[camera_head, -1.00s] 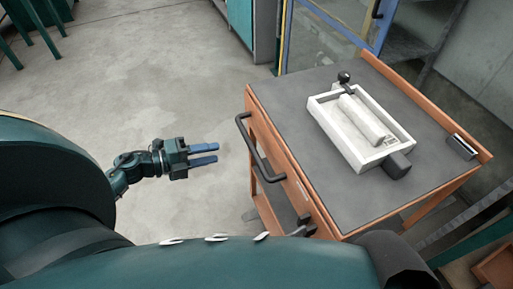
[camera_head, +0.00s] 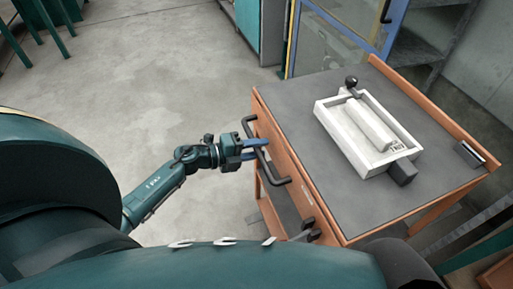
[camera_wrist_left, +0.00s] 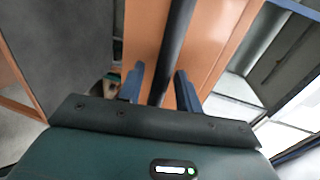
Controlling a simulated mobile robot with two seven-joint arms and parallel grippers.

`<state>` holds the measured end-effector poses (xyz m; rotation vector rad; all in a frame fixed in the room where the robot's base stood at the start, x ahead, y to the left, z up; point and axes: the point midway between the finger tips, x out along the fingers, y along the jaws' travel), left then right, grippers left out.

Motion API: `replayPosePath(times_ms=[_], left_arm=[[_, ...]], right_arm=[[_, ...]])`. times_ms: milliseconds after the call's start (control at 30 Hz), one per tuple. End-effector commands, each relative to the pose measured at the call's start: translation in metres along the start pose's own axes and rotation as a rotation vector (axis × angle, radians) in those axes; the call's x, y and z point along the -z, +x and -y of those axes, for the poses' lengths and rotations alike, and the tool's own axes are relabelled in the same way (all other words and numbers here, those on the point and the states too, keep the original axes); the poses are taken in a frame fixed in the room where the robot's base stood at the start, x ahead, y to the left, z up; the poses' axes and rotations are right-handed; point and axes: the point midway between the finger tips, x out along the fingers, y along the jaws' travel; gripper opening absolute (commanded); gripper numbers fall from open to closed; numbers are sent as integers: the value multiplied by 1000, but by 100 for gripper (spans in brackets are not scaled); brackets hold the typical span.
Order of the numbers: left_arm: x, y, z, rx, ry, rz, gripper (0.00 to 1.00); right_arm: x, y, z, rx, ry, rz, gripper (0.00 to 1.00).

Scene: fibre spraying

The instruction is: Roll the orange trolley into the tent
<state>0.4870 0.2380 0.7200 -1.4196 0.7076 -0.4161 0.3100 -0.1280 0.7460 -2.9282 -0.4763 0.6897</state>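The orange trolley (camera_head: 283,157) stands on the right with a grey top and a black bar handle (camera_head: 273,163) on its near left side. My left gripper (camera_head: 262,148) is at the upper part of this handle. In the left wrist view, the black handle bar (camera_wrist_left: 175,50) passes between the two blue fingers (camera_wrist_left: 160,75), with gaps visible on both sides. I cannot tell if either finger touches it. A blue-framed enclosure with clear panels (camera_head: 332,45), possibly the tent, stands behind the trolley. My right gripper is not seen.
A white tray-like box (camera_head: 345,140) with a white block and black knob sits on the trolley top. A small dark box (camera_head: 470,153) is at its right edge. Teal furniture (camera_head: 245,22) stands at the back.

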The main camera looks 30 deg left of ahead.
Motion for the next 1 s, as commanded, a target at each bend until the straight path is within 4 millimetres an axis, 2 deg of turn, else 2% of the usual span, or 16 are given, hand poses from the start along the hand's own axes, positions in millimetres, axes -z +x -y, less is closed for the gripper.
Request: replayPosePath(times_ms=[67, 467, 1000], left_arm=[[0, 0, 0, 0, 0, 0, 34], [0, 0, 0, 1, 0, 0, 1], [0, 3, 1, 1, 0, 0, 0]], right_arm=[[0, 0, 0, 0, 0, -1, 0], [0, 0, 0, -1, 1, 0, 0], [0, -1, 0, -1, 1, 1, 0]])
